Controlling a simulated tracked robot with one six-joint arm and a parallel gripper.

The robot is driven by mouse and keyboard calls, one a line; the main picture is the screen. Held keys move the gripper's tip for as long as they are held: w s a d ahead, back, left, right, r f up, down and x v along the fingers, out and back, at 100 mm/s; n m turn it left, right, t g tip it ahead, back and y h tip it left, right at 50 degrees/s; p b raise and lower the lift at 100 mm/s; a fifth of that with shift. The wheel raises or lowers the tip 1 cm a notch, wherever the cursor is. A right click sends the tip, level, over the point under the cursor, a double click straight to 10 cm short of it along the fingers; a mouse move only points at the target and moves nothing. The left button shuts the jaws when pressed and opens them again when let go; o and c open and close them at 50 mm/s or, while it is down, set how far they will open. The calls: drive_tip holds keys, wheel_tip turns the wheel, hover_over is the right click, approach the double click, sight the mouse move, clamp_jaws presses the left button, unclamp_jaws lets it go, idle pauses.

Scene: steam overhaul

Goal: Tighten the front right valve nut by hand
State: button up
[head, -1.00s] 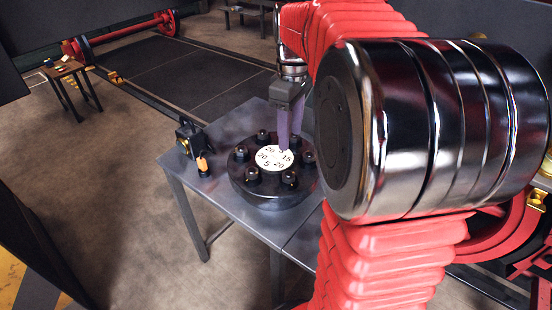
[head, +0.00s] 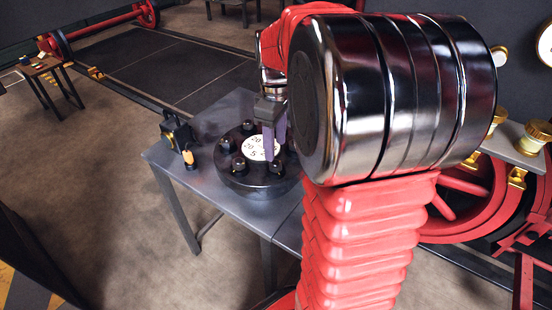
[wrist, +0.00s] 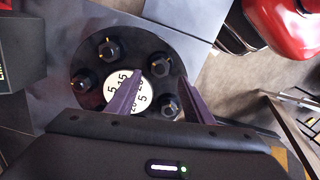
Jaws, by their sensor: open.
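A round black flange (head: 240,183) lies on a grey table, with dark nuts around a white numbered dial (head: 254,149). The nut at its front right (head: 277,167) stands just right of the dial in the head view. My gripper (head: 274,154) points down over the dial's right side with two purple fingers apart, holding nothing. In the wrist view, my gripper (wrist: 160,77) spans part of the flange. One nut (wrist: 168,107) shows between the fingers and another (wrist: 160,66) lies just beyond the tips. Contact cannot be told. My arm hides the flange's right side in the head view.
A black box-shaped device (head: 175,131) and a small orange-tipped item (head: 187,156) stand on the grey table (head: 217,113), left of the flange. A small wooden table (head: 43,67) is far left. Red wheels (head: 465,195) and brass fittings (head: 498,116) are at the right.

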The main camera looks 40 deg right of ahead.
sight(275, 162)
drive_tip(key=shift+f, duration=3.15)
drive_tip(key=shift+c, duration=0.2)
drive_tip(key=c, duration=1)
